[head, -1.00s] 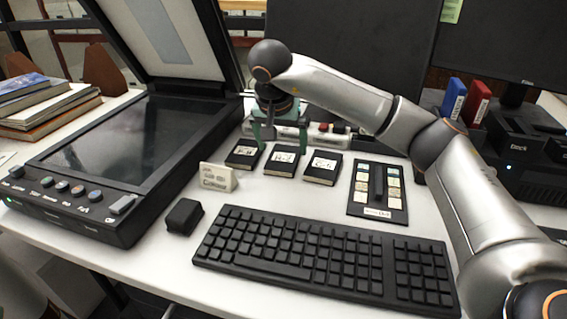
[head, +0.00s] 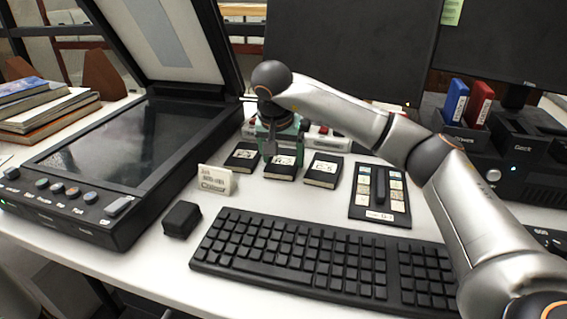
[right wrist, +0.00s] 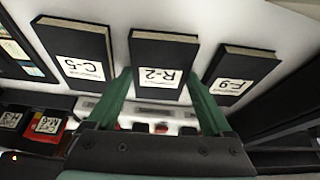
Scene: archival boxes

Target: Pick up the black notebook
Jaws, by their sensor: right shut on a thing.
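Three black notebooks with white labels lie in a row behind the keyboard: a left one (head: 243,157), a middle one (head: 280,170) and a right one (head: 322,171). My right gripper (head: 283,149) is down at the middle notebook, at its far end. In the right wrist view the middle notebook (right wrist: 163,55), labelled R-2, lies between the two green fingers of my right gripper (right wrist: 161,78), which are shut on it. There the C-5 notebook (right wrist: 78,45) is at left and the F-9 notebook (right wrist: 242,72) at right, both outside the fingers. My left gripper is not in view.
A keyboard (head: 320,262) spans the front. A scanner (head: 130,150) with raised lid stands at left, a small sign (head: 216,180) and black block (head: 181,219) beside it. A button panel (head: 380,194) lies right of the notebooks. A monitor (head: 350,65) stands behind.

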